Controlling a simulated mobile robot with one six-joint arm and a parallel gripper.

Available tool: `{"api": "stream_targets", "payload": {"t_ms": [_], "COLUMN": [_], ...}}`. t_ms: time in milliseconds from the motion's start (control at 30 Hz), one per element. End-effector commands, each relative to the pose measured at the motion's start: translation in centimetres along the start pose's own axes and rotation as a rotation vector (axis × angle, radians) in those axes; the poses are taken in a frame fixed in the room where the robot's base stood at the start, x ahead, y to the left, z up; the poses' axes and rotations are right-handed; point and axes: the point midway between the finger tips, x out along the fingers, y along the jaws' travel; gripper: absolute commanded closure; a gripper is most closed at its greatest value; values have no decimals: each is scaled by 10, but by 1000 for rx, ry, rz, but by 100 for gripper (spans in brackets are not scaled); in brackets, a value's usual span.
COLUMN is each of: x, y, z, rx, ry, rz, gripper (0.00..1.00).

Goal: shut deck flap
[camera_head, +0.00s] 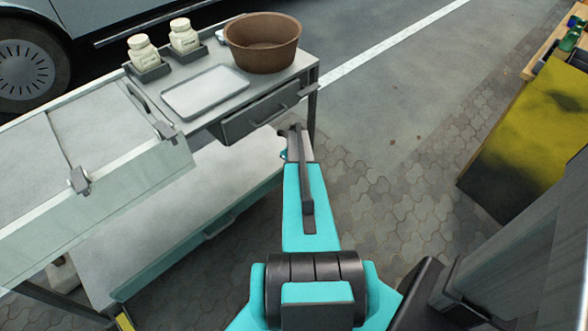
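The deck flap appears to be the broad pale panel (185,215) low at the front of the pale cabinet (90,150). It sticks out toward me, below the cabinet's top section, and looks lowered open. A teal strip and a small bar handle (219,226) run along its outer edge. My gripper (294,144) is at the far end of my teal arm, just right of the flap's far right corner and below the side table's drawer. My arm hides most of it. I cannot tell whether it touches anything or whether its fingers are open.
A grey side table (218,122) with a drawer (262,114) adjoins the cabinet. It carries a brown bowl (262,45), a metal tray (205,92) and two jars (144,52) in holders. A yellow-and-black panel (530,135) stands at right. The paving between is clear.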

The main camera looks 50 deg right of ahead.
Motion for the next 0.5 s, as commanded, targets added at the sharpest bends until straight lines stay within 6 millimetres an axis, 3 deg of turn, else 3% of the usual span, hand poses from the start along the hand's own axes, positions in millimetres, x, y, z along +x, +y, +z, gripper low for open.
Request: {"api": "stream_targets", "payload": {"t_ms": [500], "x": [-2], "y": [-6], "z": [22], "rx": [6], "ry": [-14], "rz": [-5], "gripper": [100]}}
